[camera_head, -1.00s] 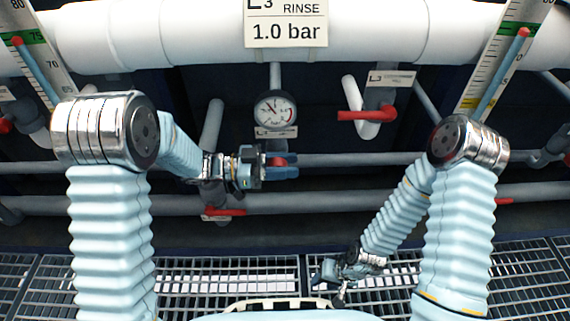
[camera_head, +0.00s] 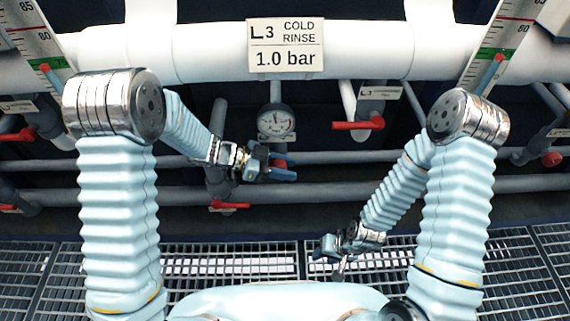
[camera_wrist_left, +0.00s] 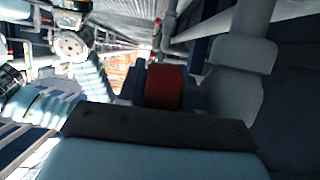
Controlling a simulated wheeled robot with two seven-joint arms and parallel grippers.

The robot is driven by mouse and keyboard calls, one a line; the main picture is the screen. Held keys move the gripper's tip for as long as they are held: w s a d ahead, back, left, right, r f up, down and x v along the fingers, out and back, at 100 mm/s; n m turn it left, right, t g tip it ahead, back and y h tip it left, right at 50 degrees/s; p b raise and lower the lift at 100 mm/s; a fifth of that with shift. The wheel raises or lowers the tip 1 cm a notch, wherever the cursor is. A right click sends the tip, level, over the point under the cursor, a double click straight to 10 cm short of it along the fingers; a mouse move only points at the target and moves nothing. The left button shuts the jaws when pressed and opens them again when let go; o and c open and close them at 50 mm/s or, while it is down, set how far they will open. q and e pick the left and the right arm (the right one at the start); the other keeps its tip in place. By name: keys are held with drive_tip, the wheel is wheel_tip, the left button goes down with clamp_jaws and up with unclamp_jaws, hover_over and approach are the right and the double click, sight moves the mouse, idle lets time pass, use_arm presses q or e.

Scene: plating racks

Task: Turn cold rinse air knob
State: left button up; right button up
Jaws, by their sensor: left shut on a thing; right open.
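The red cold rinse air knob (camera_head: 279,163) sits just below a round white gauge (camera_head: 276,122), mostly hidden by my left gripper in the head view. My left gripper (camera_head: 283,170) is shut on the knob. In the left wrist view the red knob (camera_wrist_left: 164,87) shows between the dark fingers. The gauge has a dark needle and a red arc at its right; its exact reading is too small to tell. A sign (camera_head: 285,45) above reads "L3 COLD RINSE 1.0 bar". My right gripper (camera_head: 323,249) is open and empty, low over the floor grating.
Red lever handles (camera_head: 358,125) and (camera_head: 230,205) stand at right of the gauge and below my left gripper. Grey horizontal pipes (camera_head: 400,187) run behind both arms. A thick white pipe (camera_head: 380,50) crosses above. Floor grating (camera_head: 225,265) lies below.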

use_arm(q)
drive_tip(key=o, duration=0.7)
drive_tip(key=p+v, duration=0.1)
drive_tip(key=v, duration=1.3)
drive_tip(key=shift+f+p, duration=0.1)
drive_tip(key=shift+p, duration=0.2)
drive_tip(key=shift+d, duration=0.1)
